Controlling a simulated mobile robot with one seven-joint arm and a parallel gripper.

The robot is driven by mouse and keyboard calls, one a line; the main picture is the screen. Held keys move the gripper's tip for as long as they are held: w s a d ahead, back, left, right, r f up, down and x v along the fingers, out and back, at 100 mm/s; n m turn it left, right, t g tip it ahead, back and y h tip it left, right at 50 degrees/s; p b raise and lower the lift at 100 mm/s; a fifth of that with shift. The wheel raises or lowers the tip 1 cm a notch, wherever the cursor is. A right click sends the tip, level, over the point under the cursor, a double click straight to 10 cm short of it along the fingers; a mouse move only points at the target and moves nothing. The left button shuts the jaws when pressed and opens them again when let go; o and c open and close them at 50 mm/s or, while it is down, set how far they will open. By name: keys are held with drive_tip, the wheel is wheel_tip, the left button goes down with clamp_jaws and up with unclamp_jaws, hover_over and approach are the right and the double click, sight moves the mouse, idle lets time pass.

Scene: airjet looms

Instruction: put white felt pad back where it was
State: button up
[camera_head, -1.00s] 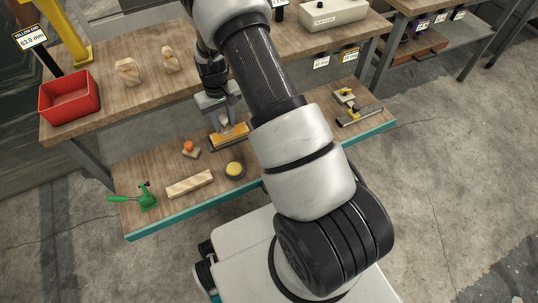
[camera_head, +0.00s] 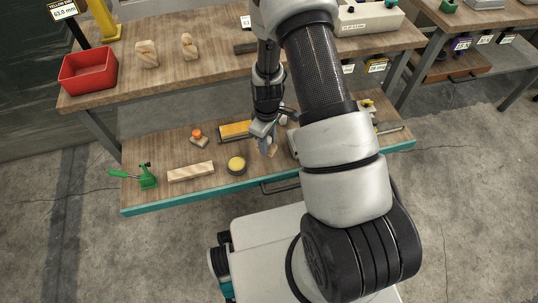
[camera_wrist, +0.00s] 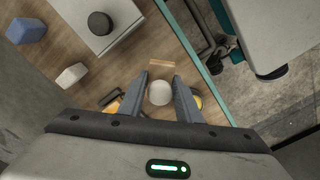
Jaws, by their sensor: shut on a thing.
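My gripper (camera_wrist: 160,95) has its fingers closed on a round white pad (camera_wrist: 160,92) in the wrist view. In the head view my gripper (camera_head: 267,137) hangs over the lower shelf, right of the orange-yellow block (camera_head: 235,131). The pad is small and partly hidden there by the fingers. It looks held above the shelf, but I cannot tell the gap exactly.
On the lower wooden shelf are a yellow round tin (camera_head: 236,164), a wooden block (camera_head: 191,172), an orange-knobbed piece (camera_head: 198,137) and a green clamp (camera_head: 147,178). A white box with a black knob (camera_wrist: 100,22) stands nearby. A red bin (camera_head: 88,72) is on the upper bench.

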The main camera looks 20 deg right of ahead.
sight(267, 159)
drive_tip(key=shift+f+b, duration=0.65)
drive_tip(key=shift+f, duration=2.3)
drive_tip(key=shift+f, duration=0.2)
drive_tip(key=o, duration=0.9)
